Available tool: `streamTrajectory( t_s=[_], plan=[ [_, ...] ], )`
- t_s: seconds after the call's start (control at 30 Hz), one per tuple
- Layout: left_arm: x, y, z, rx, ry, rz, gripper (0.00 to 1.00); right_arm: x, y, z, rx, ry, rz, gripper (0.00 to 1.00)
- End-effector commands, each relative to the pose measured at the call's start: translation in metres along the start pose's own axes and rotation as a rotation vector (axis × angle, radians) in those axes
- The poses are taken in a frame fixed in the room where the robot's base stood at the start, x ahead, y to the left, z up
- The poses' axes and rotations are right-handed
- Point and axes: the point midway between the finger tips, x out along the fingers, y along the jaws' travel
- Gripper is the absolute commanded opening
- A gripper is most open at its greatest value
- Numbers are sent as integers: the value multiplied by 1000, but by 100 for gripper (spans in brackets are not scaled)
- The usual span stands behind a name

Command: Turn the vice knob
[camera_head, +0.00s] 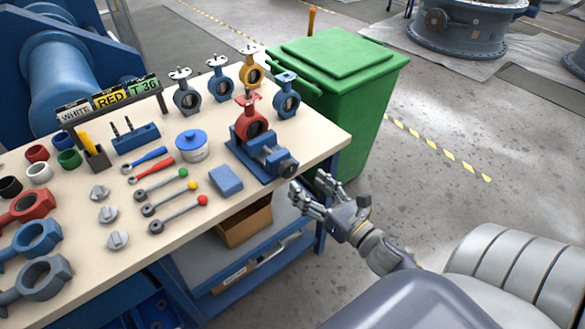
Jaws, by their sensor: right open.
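The blue vice (258,158) stands near the right end of the workbench. A red butterfly valve (251,126) sits upright at its jaws. The vice knob (289,168) is the dark round end facing the bench's near right edge. My right gripper (307,180) is just off that edge, to the right of and slightly below the knob in the picture. Its two fingers are spread, with nothing between them, and they appear apart from the knob. My left gripper is out of view.
The workbench (325,135) carries valve bodies, levers with coloured balls, grey knobs and a white pot with a blue lid (192,146). A blue block (226,180) lies left of the vice. A green bin (340,80) stands behind the bench.

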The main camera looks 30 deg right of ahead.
Motion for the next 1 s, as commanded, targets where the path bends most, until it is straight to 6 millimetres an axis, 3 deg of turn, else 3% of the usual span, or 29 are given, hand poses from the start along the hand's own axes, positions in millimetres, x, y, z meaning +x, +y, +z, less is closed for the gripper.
streamTrajectory(
  t_s=[0.2,0.4,0.87,1.0],
  plan=[
    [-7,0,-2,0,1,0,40,38,0,2,0,-1,0,62],
    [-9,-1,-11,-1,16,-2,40,60,0,0,2,0,0,62],
    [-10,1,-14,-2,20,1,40,69,0,-1,1,2,-1,62],
    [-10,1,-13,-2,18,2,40,69,0,-1,2,2,-1,31]
  ],
)
